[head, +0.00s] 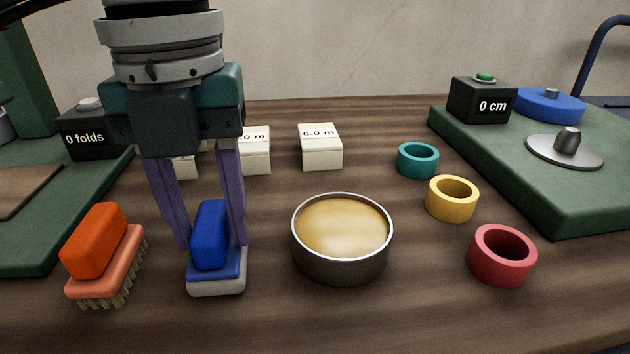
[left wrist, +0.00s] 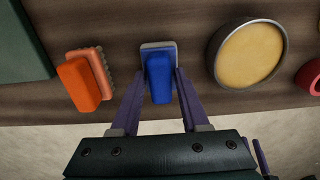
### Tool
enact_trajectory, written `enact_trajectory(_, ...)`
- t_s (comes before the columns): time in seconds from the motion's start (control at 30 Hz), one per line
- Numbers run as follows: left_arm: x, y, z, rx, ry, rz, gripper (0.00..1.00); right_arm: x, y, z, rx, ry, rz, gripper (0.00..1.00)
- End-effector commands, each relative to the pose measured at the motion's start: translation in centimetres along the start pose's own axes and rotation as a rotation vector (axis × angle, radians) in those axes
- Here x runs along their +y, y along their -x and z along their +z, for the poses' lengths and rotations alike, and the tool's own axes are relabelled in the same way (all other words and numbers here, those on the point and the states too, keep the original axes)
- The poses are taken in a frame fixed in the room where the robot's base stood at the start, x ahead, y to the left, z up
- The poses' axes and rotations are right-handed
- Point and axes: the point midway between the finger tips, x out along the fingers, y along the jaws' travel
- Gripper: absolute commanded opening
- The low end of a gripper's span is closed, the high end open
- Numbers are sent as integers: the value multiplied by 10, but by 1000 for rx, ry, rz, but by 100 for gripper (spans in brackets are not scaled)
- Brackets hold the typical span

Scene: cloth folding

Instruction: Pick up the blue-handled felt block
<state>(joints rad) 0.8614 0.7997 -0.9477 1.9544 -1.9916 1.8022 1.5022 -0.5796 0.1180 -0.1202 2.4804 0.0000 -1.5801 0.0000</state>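The felt block (head: 217,285) with its blue handle (head: 210,235) sits on the wooden table, left of the round tin. It also shows in the left wrist view (left wrist: 159,75), pale base at the far end. My left gripper (head: 211,243) points down over it, with one purple finger on each side of the handle. A narrow gap seems to show beside the handle, so the fingers look open around it. The block rests on the table.
An orange-handled brush (head: 105,255) stands close on the left. The round tin (head: 341,272) with a tan filling stands on the right. Beyond it are red (head: 502,255), yellow (head: 452,198) and teal (head: 417,160) rings. White blocks (head: 320,147) stand behind. Green boards flank both sides.

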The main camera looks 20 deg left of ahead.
Motion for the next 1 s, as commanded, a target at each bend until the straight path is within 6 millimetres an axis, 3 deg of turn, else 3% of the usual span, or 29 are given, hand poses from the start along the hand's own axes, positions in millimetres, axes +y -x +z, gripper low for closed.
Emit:
enact_trajectory(0.03,0,0,0,0,0,0,38,0,0,0,0,0,-1,45)
enact_trajectory(0.37,0,0,0,0,0,0,1,0,0,0,-1,0,-1,45)
enact_trajectory(1.0,0,7,0,0,0,-1,0,0,5,-1,-1,1,1,45)
